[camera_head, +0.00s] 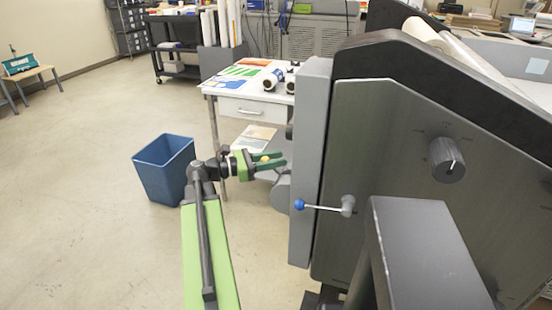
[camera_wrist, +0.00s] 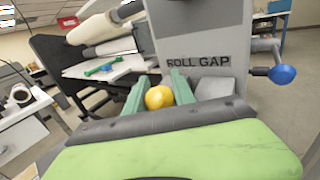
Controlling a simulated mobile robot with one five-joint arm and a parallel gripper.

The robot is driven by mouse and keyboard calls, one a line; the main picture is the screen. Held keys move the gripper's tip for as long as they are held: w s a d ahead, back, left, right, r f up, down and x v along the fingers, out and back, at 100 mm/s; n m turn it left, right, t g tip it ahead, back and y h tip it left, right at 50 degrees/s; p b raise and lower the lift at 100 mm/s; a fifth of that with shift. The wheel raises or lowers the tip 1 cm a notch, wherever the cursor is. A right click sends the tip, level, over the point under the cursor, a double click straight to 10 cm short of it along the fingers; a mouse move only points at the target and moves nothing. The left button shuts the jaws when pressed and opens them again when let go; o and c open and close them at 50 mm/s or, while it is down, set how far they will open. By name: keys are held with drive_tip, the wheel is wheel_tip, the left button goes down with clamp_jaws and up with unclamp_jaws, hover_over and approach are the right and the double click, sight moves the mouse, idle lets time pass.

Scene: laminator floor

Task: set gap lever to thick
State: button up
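The laminator's dark side panel (camera_head: 400,150) fills the right of the head view. My gripper (camera_head: 284,161) is in front of its grey end face, with its green fingers pointing at the machine. In the wrist view a yellow ball-shaped knob (camera_wrist: 159,97) lies between the two fingers, below the "ROLL GAP" label (camera_wrist: 198,60). The knob also shows between them in the head view (camera_head: 264,159). The fingers are very near it on both sides; I cannot tell whether they press on it. Its stem is hidden.
A small crank with a blue knob (camera_head: 300,204) sticks out from the side panel; it shows at the right in the wrist view (camera_wrist: 282,74). A black dial (camera_head: 446,160) is higher up. A blue bin (camera_head: 164,168) and white table (camera_head: 245,107) stand behind my arm.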

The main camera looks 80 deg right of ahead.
clamp_jaws()
idle(1.0)
